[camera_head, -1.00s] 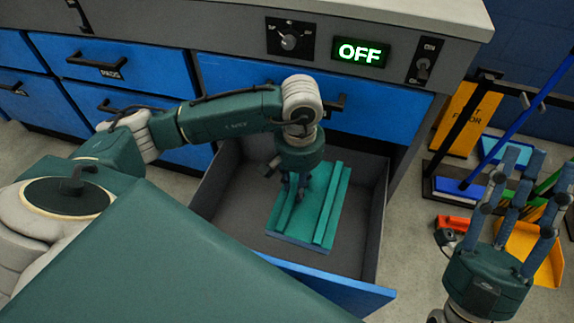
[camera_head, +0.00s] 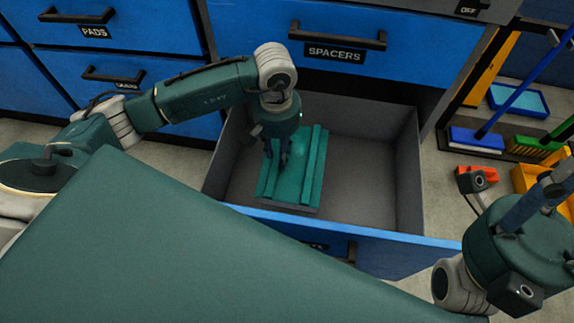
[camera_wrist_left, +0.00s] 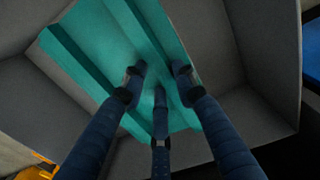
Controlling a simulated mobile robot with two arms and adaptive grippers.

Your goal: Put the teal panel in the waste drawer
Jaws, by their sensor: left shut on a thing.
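The teal panel (camera_head: 312,165), a flat plate with raised ribs along it, is inside the open lower drawer (camera_head: 375,180), in its left half. It also shows in the wrist view (camera_wrist_left: 100,45). My left gripper (camera_head: 276,160) reaches down into the drawer, shut on the panel; its fingertips (camera_wrist_left: 158,85) press around a rib. I cannot tell whether the panel rests on the drawer floor. The label on the drawer front is mostly hidden. My right gripper (camera_head: 535,205) is off to the right, its fingers apart and partly cut off by the picture edge.
The closed SPACERS drawer (camera_head: 340,30) is above the open one. Closed drawers (camera_head: 110,45) stand to the left. The open drawer's right half is clear.

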